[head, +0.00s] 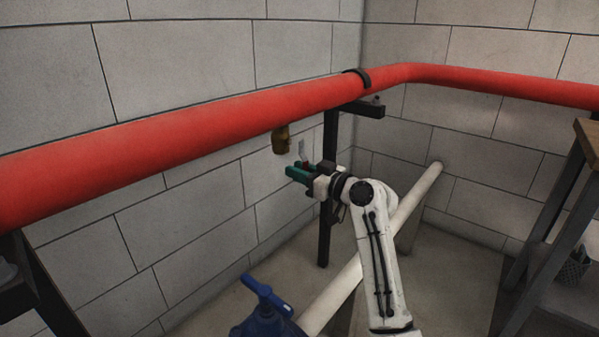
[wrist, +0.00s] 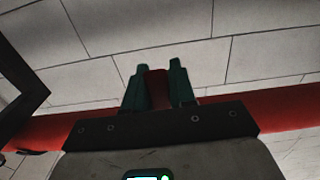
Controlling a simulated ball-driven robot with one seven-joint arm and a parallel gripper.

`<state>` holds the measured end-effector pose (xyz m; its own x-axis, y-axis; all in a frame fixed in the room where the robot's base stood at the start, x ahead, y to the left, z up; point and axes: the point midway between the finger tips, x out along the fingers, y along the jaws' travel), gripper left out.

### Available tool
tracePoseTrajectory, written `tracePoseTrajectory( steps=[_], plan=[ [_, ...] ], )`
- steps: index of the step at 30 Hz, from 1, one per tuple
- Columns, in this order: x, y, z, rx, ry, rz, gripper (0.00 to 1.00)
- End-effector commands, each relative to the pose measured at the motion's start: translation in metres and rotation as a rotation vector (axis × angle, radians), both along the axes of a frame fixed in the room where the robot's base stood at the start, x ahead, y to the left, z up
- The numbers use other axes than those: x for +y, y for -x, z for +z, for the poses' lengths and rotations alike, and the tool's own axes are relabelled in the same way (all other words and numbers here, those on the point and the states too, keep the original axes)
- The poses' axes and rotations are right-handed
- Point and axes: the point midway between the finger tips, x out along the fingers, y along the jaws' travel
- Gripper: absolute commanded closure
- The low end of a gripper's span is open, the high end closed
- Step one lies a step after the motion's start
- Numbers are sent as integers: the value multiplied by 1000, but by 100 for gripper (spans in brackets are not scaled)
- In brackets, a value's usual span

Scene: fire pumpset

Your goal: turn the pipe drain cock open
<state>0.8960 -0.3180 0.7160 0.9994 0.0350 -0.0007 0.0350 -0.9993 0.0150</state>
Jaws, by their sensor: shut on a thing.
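The brass drain cock (head: 281,140) hangs from the underside of the red pipe (head: 210,115), in the middle of the head view. A pale metal lever (head: 302,149) shows to its right, just above my gripper. My gripper (head: 297,172) has teal fingers and sits below and right of the brass body. In the wrist view, the teal fingers (wrist: 157,75) are shut on a dark red piece (wrist: 157,90), which looks like the lever's red handle. The fingers hide part of the handle, and the brass body is not visible in the wrist view.
A black post (head: 328,185) with a bracket supports the pipe close behind my gripper. A white pipe (head: 335,298) slants across the floor. A blue valve (head: 265,307) stands at the bottom, and a wooden-topped table (head: 588,130) at right. Block walls stand behind.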

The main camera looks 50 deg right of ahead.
Motion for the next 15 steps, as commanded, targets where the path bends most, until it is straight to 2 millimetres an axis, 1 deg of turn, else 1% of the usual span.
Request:
tracePoseTrajectory(
  steps=[1,6,7,15],
  plan=[
    [-1,0,0,1,3,-3,72],
    [-1,0,0,0,1,-2,56],
    [-1,0,0,0,1,-2,54],
    [-1,2,1,0,0,-2,54]
  ],
)
